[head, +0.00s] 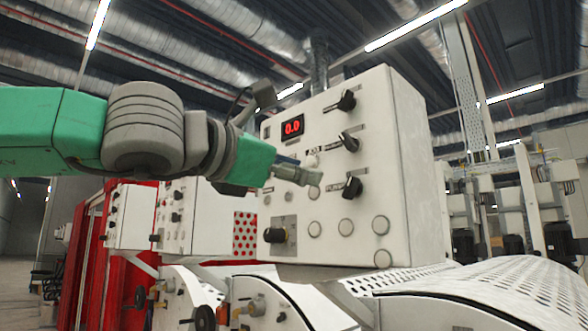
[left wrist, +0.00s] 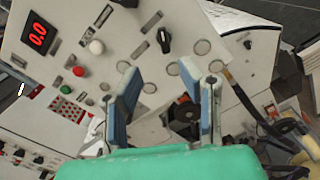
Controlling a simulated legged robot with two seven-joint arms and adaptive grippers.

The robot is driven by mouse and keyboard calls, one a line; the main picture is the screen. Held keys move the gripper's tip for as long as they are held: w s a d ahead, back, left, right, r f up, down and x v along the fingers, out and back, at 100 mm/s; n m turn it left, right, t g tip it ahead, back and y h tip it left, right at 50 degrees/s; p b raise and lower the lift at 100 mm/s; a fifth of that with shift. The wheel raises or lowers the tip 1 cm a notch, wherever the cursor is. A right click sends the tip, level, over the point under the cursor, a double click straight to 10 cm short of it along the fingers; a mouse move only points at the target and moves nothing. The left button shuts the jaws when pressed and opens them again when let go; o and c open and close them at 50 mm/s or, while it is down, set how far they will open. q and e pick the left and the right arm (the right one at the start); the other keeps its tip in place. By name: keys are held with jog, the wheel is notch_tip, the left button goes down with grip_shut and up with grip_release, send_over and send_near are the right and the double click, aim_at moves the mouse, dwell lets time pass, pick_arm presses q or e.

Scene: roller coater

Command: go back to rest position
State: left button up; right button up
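My left arm comes in from the left in the head view. Its left gripper (head: 308,177) is in front of the white control panel (head: 385,225), near the black knobs on its face. In the left wrist view the two blue-grey fingers of the left gripper (left wrist: 172,76) are apart, with nothing between them but the panel behind. A black knob (left wrist: 164,40) lies beyond the fingertips in that view. Whether the fingers touch the panel cannot be told. My right gripper is in neither view.
The panel has a red display (head: 292,127) and black knobs (head: 352,187) close to the gripper. A perforated white roller cover (head: 500,288) is at the lower right. Red machine frames (head: 92,260) stand at the left. Open air lies above my arm.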

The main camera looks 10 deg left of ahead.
pick_arm(q)
jog(key=shift+s+d, duration=0.15)
jog(key=shift+s, duration=0.35)
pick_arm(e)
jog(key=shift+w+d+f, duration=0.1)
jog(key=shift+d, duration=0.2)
